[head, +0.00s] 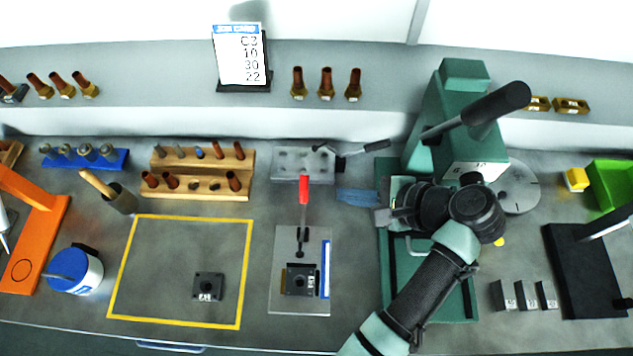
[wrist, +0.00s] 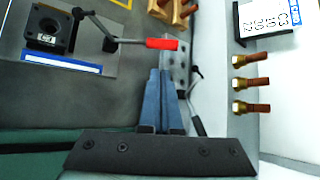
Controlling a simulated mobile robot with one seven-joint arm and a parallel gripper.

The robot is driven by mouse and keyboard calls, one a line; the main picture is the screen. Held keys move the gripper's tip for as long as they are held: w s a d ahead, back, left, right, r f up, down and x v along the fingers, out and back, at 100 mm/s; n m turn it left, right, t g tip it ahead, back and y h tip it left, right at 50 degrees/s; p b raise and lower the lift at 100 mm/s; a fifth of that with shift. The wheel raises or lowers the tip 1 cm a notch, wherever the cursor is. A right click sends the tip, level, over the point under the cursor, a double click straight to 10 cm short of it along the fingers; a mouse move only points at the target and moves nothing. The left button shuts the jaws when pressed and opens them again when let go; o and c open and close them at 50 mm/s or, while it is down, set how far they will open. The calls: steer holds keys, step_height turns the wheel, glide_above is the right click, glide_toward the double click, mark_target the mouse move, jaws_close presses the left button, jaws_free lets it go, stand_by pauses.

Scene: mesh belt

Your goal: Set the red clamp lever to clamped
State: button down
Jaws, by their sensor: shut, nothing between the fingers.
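The red clamp lever (head: 304,190) belongs to a toggle clamp on a grey plate (head: 284,240). Its red grip points to the back, away from a black square block (head: 300,280) on the plate. In the wrist view the red grip (wrist: 161,43) lies just beyond my fingertips, with its metal arm running left to the clamp body. My gripper (head: 338,195) is shut and empty, its blue fingers pointing left, to the right of the lever. The fingers also show in the wrist view (wrist: 161,72). I cannot tell whether they touch the lever.
A grey metal block (head: 290,166) with a black-handled lever lies behind the clamp. A wooden rack (head: 242,160) stands back left. A yellow-outlined area (head: 150,280) to the left holds another black block (head: 208,286). A green press (head: 425,135) stands right of the clamp, behind my wrist.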

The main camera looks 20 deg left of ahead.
steer(key=p+x, duration=0.1)
steer(key=x, duration=0.9)
steer(key=shift+s+d, duration=0.1)
stand_by(0.3)
